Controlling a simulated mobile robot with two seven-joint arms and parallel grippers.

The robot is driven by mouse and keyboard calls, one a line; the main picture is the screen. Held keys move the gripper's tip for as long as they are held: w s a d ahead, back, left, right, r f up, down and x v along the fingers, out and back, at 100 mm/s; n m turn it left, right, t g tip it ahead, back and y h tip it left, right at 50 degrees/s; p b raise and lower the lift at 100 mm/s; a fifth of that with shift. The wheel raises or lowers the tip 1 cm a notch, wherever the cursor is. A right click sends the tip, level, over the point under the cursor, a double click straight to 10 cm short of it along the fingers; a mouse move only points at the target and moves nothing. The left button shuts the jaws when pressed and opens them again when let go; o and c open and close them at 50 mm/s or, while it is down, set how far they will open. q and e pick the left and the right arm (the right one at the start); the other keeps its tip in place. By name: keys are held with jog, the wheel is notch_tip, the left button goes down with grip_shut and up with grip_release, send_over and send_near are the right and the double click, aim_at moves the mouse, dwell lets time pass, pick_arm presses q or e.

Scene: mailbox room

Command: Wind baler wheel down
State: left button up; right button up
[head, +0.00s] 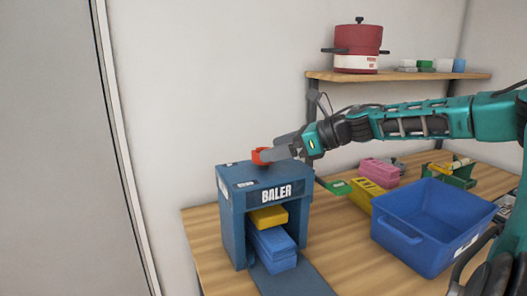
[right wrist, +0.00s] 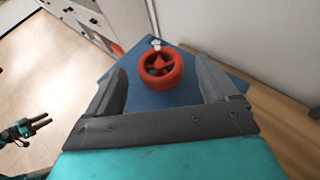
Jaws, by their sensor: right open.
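The blue baler (head: 232,205) stands on the wooden table, its front marked BALER. Its red-orange wheel (head: 259,157) sits on top; in the right wrist view the round, spoked wheel (right wrist: 160,69) shows from above. My right gripper (head: 280,152) is open at the wheel, partly hiding it in the head view. In the right wrist view its fingers (right wrist: 162,85) stand apart on either side of the wheel, with gaps; contact is not visible. Inside the baler a yellow block (head: 268,217) is above blue stacked pieces (head: 272,247). My left gripper (right wrist: 34,128) is at the left edge of the right wrist view, small and away from the baler.
A blue bin (head: 410,240) stands right of the baler. Behind it are a yellow box (head: 372,196), a pink block (head: 379,171) and a green tray (head: 450,177). A shelf (head: 400,76) above holds a red pot (head: 358,45). The wall is close behind the baler.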

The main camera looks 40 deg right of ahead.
jog(key=shift+x, duration=1.25)
jog(key=shift+b+x, duration=0.5)
jog(key=shift+x, duration=0.3)
jog(key=shift+c, duration=0.3)
jog(key=c, duration=0.9)
